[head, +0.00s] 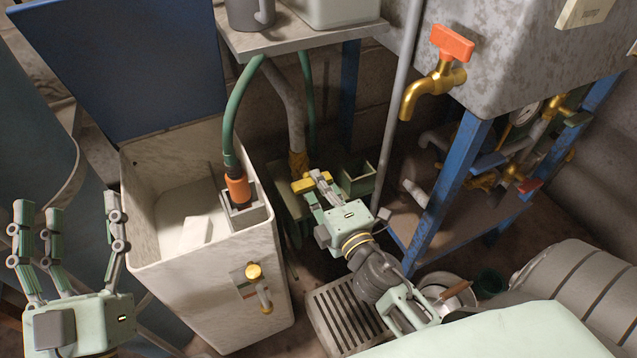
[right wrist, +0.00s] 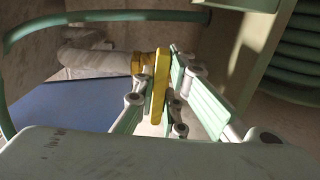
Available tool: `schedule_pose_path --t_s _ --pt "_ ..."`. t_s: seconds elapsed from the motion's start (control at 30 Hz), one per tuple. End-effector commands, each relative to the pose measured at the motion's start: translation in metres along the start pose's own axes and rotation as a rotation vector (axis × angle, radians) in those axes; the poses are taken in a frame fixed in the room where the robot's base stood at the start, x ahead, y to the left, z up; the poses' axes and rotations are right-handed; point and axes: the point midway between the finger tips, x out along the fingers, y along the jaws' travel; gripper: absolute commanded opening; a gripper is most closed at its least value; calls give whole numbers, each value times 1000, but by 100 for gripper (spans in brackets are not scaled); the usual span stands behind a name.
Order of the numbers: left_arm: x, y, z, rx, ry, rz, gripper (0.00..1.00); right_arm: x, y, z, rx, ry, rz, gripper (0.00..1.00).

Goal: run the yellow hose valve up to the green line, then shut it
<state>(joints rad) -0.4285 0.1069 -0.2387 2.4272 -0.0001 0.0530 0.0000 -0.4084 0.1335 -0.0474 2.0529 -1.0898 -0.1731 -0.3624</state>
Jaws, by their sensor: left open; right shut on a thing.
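A green hose (head: 233,110) arches down into the open white tank (head: 215,285) and ends in an orange fitting (head: 237,188) at a small inner box. I cannot make out a green line or a water level inside the tank. My left gripper (head: 68,215) is open and empty, left of the tank.
A brass tap with an orange handle (head: 452,42) is on the grey metal tank at upper right. A blue-legged stand (head: 445,195) with pipes is below it. A slatted grey crate (head: 345,315) and a ribbed drum (head: 575,285) occupy the floor. The blue lid (head: 125,60) stands open.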

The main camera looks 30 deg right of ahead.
Motion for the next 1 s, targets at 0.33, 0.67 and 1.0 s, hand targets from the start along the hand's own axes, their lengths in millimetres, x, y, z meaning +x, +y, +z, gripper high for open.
schedule_pose_path --t_s 0.33,0.67,1.0 --pt "0 0 -1 0 5 1 64 0 -1 0 30 -1 -2 0" --pt "0 0 -1 -1 5 1 64 0 -1 0 27 -1 -2 27" --pt "0 0 -2 0 8 -1 64 -1 -1 0 25 -1 -1 29"
